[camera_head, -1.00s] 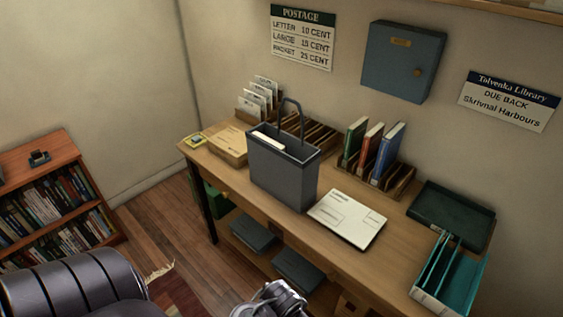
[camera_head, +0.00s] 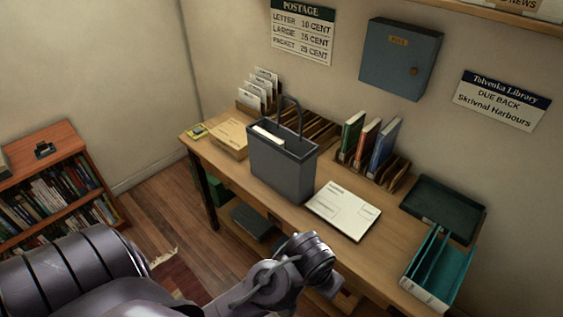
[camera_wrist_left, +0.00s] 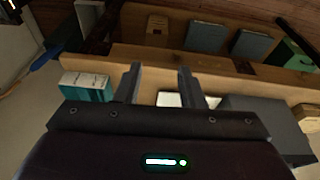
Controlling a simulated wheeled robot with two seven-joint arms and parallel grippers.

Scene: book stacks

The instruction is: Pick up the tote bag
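The tote bag (camera_head: 281,168) is dark grey with an upright looped handle. It stands on the wooden desk (camera_head: 390,262), and something pale shows in its open top. A dark grey block at the right of the left wrist view (camera_wrist_left: 265,125) looks like the bag. My left arm reaches in from the lower left in the head view, its wrist in front of the desk's near edge. My right gripper is not in view.
A white envelope (camera_head: 343,211) lies just right of the bag. A cardboard box (camera_head: 228,140) is to its left, and a rack with upright books (camera_head: 368,145) stands behind. A teal file holder (camera_head: 438,268) and dark green tray (camera_head: 443,208) are at the right.

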